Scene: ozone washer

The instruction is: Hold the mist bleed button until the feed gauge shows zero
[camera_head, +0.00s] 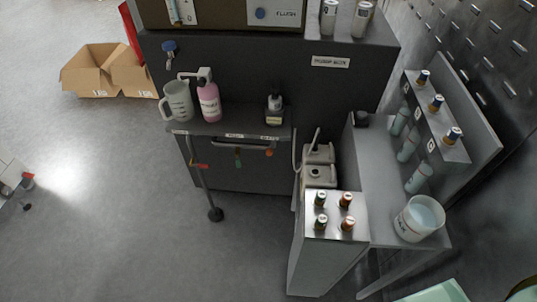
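No mist bleed button or feed gauge can be told for certain in the head view. A dark machine cabinet (255,70) stands at the top centre. Its upper panel, cut off by the top edge, carries a round blue button (260,13) beside a label reading FLUSH (287,13). A white upright indicator strip (174,12) sits on the panel's left part; its reading is too small to tell. A white label plate (330,61) is on the cabinet front, its text unclear. Neither of my grippers can be seen.
A shelf (225,129) holds a jug (177,100), a pink bottle (209,102) and a small dark bottle (275,108). A metal stand (330,225) bears several small bottles. A white bucket (418,219) sits on the right bench. Open floor (100,200) lies left; cardboard boxes (95,72) stand behind.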

